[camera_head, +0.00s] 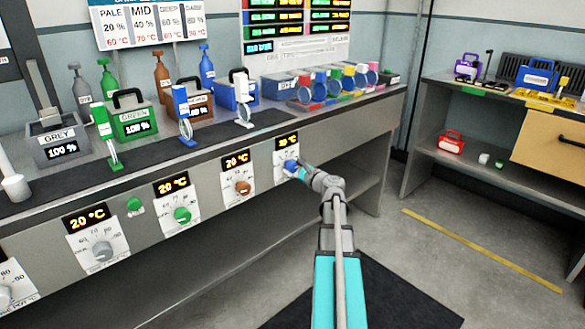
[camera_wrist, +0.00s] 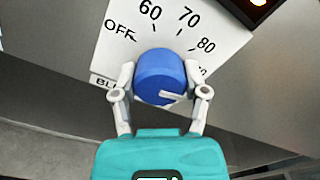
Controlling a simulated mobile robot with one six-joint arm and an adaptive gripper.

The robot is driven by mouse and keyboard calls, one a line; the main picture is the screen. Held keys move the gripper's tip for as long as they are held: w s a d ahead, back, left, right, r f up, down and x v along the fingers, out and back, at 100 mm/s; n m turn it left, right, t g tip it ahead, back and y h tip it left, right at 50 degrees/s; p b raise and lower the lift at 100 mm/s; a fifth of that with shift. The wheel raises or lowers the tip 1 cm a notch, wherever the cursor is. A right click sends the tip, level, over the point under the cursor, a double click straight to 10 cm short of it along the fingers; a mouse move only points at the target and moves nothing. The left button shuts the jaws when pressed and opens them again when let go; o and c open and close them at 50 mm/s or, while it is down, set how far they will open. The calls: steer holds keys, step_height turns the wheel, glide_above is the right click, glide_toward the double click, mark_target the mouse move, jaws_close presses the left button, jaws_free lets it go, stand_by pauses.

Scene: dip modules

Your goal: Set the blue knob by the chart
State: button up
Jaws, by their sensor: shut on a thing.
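The blue knob (camera_head: 289,166) is on the front panel of the bench, on a white dial plate with a display above it. In the wrist view the blue knob (camera_wrist: 160,70) sits between the two fingers of my gripper (camera_wrist: 160,82), which are shut on its sides. OFF, 60, 70 and 80 are readable; a further number at right is partly hidden. The display above reads in °C; its first digit is unclear. The chart (camera_head: 150,27) at upper left lists PALE, MID, DEEP and a fourth column with percentages and temperatures.
A brown knob (camera_head: 243,187), a green knob (camera_head: 182,215) and a grey knob (camera_head: 102,251) are left along the panel, their displays at 20 °C. A green button (camera_head: 134,204) sits between. Tanks stand on the bench above. A second board (camera_head: 297,35) hangs behind.

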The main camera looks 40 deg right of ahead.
steer(key=shift+w+d, duration=0.1)
steer(key=shift+d, duration=0.05)
steer(key=o, duration=1.1)
steer(key=shift+o, duration=0.2)
steer(key=s, duration=1.2)
